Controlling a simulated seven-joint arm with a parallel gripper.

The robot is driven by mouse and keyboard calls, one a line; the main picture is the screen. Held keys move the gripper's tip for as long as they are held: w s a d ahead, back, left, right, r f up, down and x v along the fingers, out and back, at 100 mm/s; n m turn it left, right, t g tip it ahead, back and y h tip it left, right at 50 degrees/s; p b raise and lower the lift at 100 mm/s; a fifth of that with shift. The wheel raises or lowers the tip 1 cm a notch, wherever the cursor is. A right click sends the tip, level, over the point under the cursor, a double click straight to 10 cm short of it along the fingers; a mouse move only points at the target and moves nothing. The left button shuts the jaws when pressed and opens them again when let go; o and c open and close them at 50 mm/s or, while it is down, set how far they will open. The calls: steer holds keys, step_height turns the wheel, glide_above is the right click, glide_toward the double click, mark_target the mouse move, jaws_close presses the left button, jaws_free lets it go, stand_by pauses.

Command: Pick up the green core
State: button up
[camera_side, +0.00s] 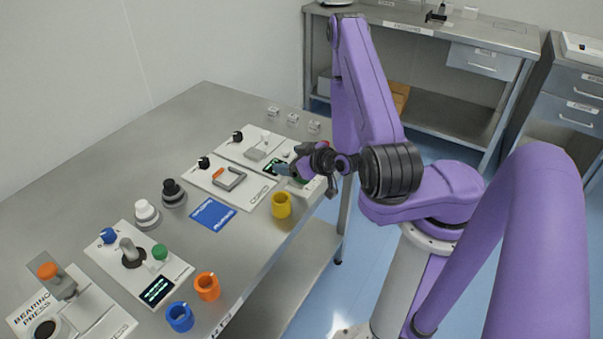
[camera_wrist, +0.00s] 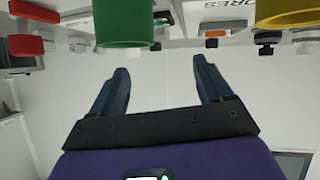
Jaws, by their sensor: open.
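The green core (camera_wrist: 125,24) is a large hollow cylinder at the top of the wrist view, cut off by the frame edge. In the side view I cannot make it out clearly; my gripper and wrist cover that spot. My gripper (camera_wrist: 159,63) is open and empty, its two dark blue fingers apart. The green core shows beyond the fingertips, nearer the left finger in the wrist view, and does not touch them. In the side view my gripper (camera_side: 283,169) is low over the right edge of the bench, behind the yellow core (camera_side: 281,207).
The yellow core also shows at the wrist view's top right (camera_wrist: 290,12). An orange core (camera_side: 207,286) and a blue core (camera_side: 179,317) stand along the bench's front edge. Panels with knobs, a grey handle (camera_side: 229,179) and a blue card (camera_side: 212,214) lie left of my gripper.

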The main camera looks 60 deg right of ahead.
steer(key=s+m, duration=0.1)
steer(key=s, duration=0.2)
steer(key=s+f+m+h, duration=0.1)
steer(key=s, duration=0.1)
steer(key=s+f+m+h, duration=0.1)
steer(key=s, duration=0.2)
steer(key=shift+s, duration=0.3)
steer(key=shift+x, duration=3.75)
steer(key=shift+r, duration=0.1)
steer(key=shift+c, duration=0.3)
steer(key=c, duration=1.1)
steer(key=shift+o, duration=0.2)
